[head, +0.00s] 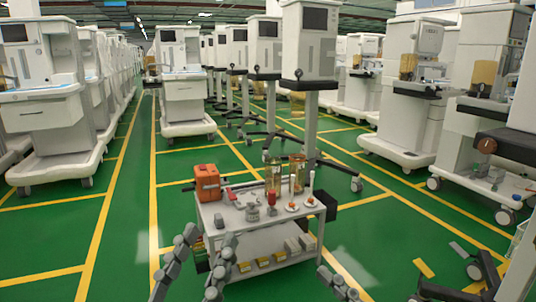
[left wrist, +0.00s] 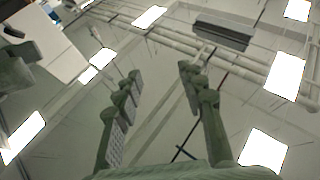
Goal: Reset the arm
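My left gripper (head: 209,238) reaches up from the bottom of the head view, in front of the cart's left side. Its two grey-green fingers stand apart with nothing between them. In the left wrist view, the same gripper (left wrist: 160,72) is open and empty, pointing up at the ceiling. A similar segmented grey finger part (head: 340,285) shows at the bottom, right of centre; it seems to belong to my right gripper, mostly out of frame. I cannot tell its opening.
A small white cart (head: 237,237) stands ahead, carrying an orange case (head: 207,182), glass cylinders (head: 297,174) and small parts. Tall anaesthesia machines (head: 183,80) line both sides. Green floor with yellow lines (head: 154,180) is open to the left. Loose yellow pieces (head: 424,268) lie at right.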

